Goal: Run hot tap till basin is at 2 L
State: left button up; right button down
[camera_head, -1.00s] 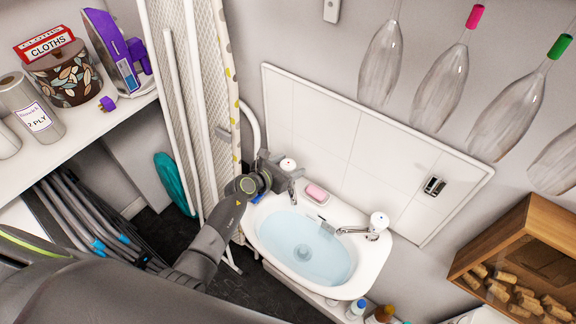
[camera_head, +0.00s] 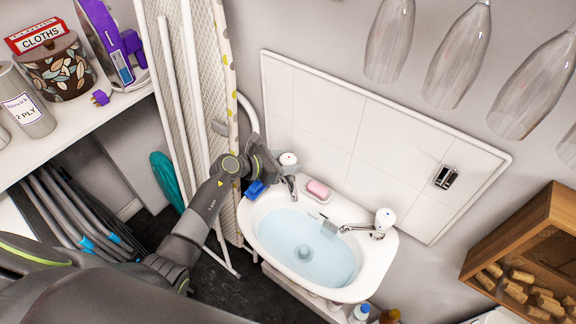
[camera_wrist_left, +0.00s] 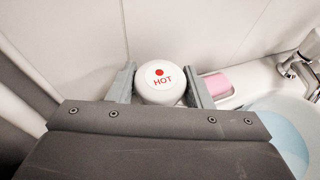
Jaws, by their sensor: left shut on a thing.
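The hot tap (camera_head: 289,158) has a white round knob and a chrome spout over the left side of the white basin (camera_head: 377,262). My left gripper (camera_head: 278,163) is at this knob. In the left wrist view the knob (camera_wrist_left: 161,82), marked HOT with a red dot, sits between the two grey fingers, and the gripper is shut on it. The basin holds pale blue water (camera_head: 315,262). A small grey piece (camera_head: 329,228) shows at the water's back edge; its markings are too small to read. A stream from the spout cannot be made out. My right gripper is out of view.
The other tap (camera_head: 384,220) stands at the basin's right. Pink soap (camera_head: 318,188) lies between the taps, and a blue item (camera_head: 256,190) is left of the basin. A folded ironing board (camera_head: 222,90) stands close beside my left arm. Glasses (camera_head: 459,60) hang at upper right.

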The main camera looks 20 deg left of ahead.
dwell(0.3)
pick_arm(q)
jog(key=o, duration=1)
jog(key=shift+c, duration=0.2)
